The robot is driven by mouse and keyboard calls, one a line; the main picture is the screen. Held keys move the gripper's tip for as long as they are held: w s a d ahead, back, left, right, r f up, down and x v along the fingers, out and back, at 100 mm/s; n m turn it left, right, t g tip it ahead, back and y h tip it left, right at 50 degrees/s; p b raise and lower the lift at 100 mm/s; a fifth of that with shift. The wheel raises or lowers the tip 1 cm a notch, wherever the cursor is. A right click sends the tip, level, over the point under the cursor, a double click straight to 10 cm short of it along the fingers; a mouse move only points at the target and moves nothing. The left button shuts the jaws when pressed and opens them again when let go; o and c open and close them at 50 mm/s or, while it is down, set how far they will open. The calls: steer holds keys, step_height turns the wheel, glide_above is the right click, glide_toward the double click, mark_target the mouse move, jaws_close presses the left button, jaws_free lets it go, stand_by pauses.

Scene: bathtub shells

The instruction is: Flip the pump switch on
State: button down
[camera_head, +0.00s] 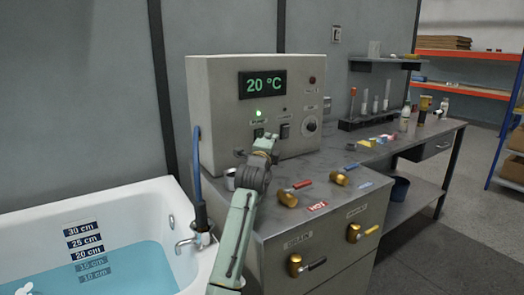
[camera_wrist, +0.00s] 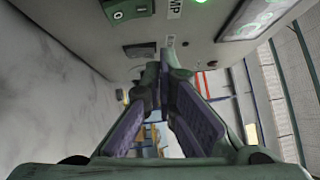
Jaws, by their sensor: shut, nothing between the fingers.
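The pump switch (camera_head: 258,132) is on the front of a beige control box, below a lit green lamp (camera_head: 258,113) and a label. My gripper (camera_head: 270,140) is just in front of the panel and partly covers the switch's lower part. In the wrist view the dark pump switch (camera_wrist: 126,10) shows an "O" mark beside a label ending in "MP". In that view my gripper (camera_wrist: 163,62) has its fingers together with nothing held. The switch's tilt and any contact with it cannot be told.
A second dark switch (camera_head: 285,130) and a round knob (camera_head: 310,125) are to the right. A display (camera_head: 262,84) reads 20 °C. The filled bathtub (camera_head: 150,190) is at left.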

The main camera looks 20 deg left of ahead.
steer(key=s+b, duration=0.2)
steer(key=s, duration=0.6)
steer(key=shift+d+r, duration=0.2)
steer(key=shift+d, duration=0.05)
